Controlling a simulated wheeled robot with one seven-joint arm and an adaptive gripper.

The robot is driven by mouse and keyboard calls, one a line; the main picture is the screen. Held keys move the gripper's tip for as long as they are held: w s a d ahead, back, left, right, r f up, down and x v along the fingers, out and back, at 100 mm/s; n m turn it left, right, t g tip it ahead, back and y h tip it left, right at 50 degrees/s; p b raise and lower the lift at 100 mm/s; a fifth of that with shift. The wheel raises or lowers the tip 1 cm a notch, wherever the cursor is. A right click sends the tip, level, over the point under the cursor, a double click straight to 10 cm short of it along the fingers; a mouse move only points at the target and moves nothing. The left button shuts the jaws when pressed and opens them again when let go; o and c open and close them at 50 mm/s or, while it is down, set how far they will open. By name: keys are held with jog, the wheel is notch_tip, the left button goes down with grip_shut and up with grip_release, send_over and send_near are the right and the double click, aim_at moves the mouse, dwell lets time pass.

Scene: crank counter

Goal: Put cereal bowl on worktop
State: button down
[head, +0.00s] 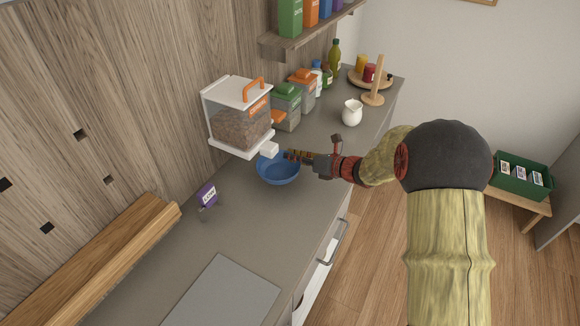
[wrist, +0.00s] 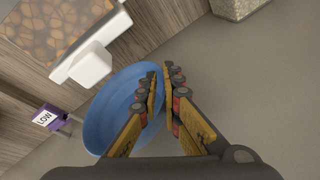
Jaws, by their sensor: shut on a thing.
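The blue cereal bowl (head: 278,174) is under the white spout of the cereal dispenser (head: 240,128). My gripper (head: 292,156) reaches in from the right and is shut on the bowl's rim. In the wrist view the bowl (wrist: 108,115) lies left of and between my gripper's fingers (wrist: 162,78), which hide part of its right rim. The bowl looks upright, and its visible inside is plain blue. The grey worktop (head: 245,220) is below it; I cannot tell whether the bowl touches it.
A small purple sign reading LOW (head: 208,195) stands left of the bowl. Lidded jars (head: 286,106), a white jug (head: 352,112) and a wooden stand (head: 374,85) are farther back. A grey board (head: 222,293) lies in front. The worktop between the board and the bowl is clear.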

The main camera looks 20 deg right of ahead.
aim_at(290, 164)
jog(key=shift+w+a, duration=0.3)
jog(key=shift+w, duration=0.05)
jog(key=shift+f+b, duration=1)
jog(key=shift+f, duration=0.65)
jog(key=shift+f, duration=0.2)
jog(key=c, duration=2)
grip_release()
